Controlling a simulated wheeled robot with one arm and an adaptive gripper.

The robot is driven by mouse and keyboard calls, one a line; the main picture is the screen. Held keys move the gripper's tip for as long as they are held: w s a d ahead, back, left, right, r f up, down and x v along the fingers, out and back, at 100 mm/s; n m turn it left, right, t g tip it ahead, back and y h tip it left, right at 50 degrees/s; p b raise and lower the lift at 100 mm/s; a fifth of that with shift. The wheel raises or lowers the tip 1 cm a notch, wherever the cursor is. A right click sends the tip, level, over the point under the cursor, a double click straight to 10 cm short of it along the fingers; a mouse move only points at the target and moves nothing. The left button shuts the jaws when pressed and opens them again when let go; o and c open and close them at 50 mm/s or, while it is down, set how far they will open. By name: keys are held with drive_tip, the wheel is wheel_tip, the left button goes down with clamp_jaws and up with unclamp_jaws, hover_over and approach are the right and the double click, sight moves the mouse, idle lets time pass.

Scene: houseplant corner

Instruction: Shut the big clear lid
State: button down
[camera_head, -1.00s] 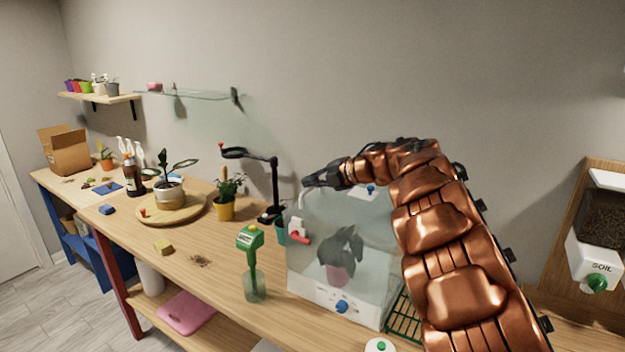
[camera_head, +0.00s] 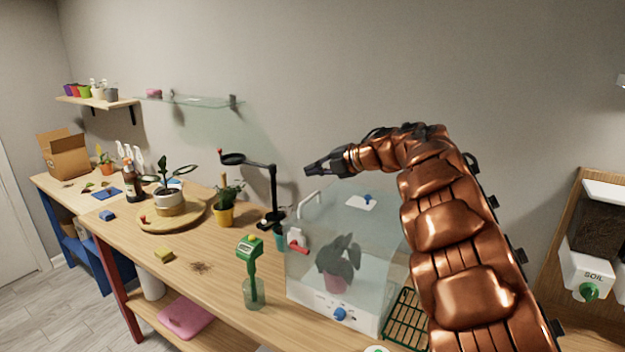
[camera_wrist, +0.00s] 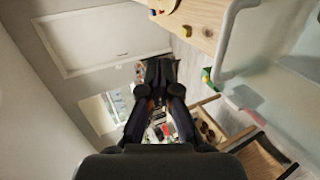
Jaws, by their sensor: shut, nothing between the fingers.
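The big clear lid (camera_head: 315,222) is a see-through box-shaped cover over a white base (camera_head: 318,300) with a blue knob, on the wooden bench. It looks lowered onto the base, but I cannot tell whether it is fully seated. A dark-leaved plant in a pink pot (camera_head: 335,282) shows inside. My gripper (camera_head: 309,172) is shut and empty, just above the lid's upper back-left part and seemingly apart from it. In the wrist view, my gripper (camera_wrist: 160,68) points away from a pale bent bar (camera_wrist: 226,45) at the right, probably the lid's handle.
A black stand arm (camera_head: 273,190) rises left of the lid. A yellow pot (camera_head: 225,214) is farther left. A green rack (camera_head: 405,318) lies right of the base. A soil dispenser (camera_head: 588,270) stands far right.

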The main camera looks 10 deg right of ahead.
wheel_tip(320, 180, up, 18)
drive_tip(key=w+d+m+t+h, duration=0.1)
drive_tip(key=w+d+m+t, duration=0.15)
drive_tip(key=m+t, duration=0.2)
drive_tip(key=s+d+r+m+t+h, duration=0.3)
drive_tip(key=d+r+m+t+h, duration=0.2)
drive_tip(key=d+r+m+h, duration=0.15)
drive_tip(key=s+d+f+m+g+h, duration=0.4)
drive_tip(key=s+d+f+m+h, duration=0.2)
drive_tip(key=s+d+m+h, duration=0.5)
drive_tip(key=s+a+f+m+g+y, duration=0.2)
drive_tip(key=s+f+m+g, duration=0.15)
drive_tip(key=s+f, duration=0.75)
drive_tip(key=s+a+f+m+g+y, duration=0.25)
drive_tip(key=s+f+g, duration=0.25)
drive_tip(key=s+f, duration=0.5)
drive_tip(key=s+a+f+g+y, duration=0.2)
drive_tip(key=s+a+f+g, duration=0.2)
drive_tip(key=s+a+f, duration=0.4)
drive_tip(key=s+a+f+n+g+y, duration=0.1)
drive_tip(key=s+a+f+g+y, duration=0.2)
drive_tip(key=s+a+f, duration=0.5)
drive_tip(key=s+a+g, duration=0.1)
drive_tip(key=s, duration=0.6)
drive_tip(key=shift+s+f, duration=0.15)
drive_tip(key=shift+f, duration=0.2)
drive_tip(key=shift+d, duration=0.1)
